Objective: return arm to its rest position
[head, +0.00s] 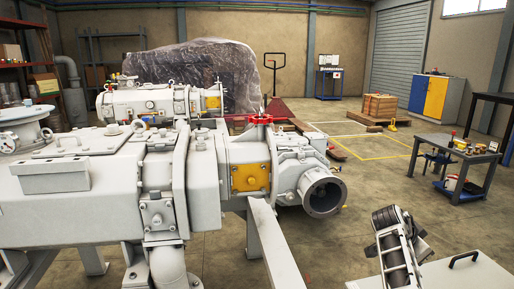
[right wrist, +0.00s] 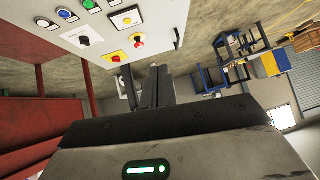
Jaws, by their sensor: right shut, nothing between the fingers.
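In the right wrist view my right gripper (right wrist: 152,90) has its dark fingers together, with nothing seen between them. A light grey control panel (right wrist: 105,38) is close by in that view, at the upper left. It carries blue and green buttons, a black rotary switch (right wrist: 84,40) and a red emergency stop knob (right wrist: 137,41) on a yellow plate. The fingers are near the panel's lower edge; I cannot tell the gap between them. In the head view part of my right arm shows at the lower right. My left arm and gripper are not in view.
A large light grey screw vacuum machine (head: 100,190) with a red handwheel (head: 260,119) fills the left and middle of the head view. A light grey box top (head: 450,277) with a black handle is at the lower right. A work table (head: 455,150) stands beyond open floor.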

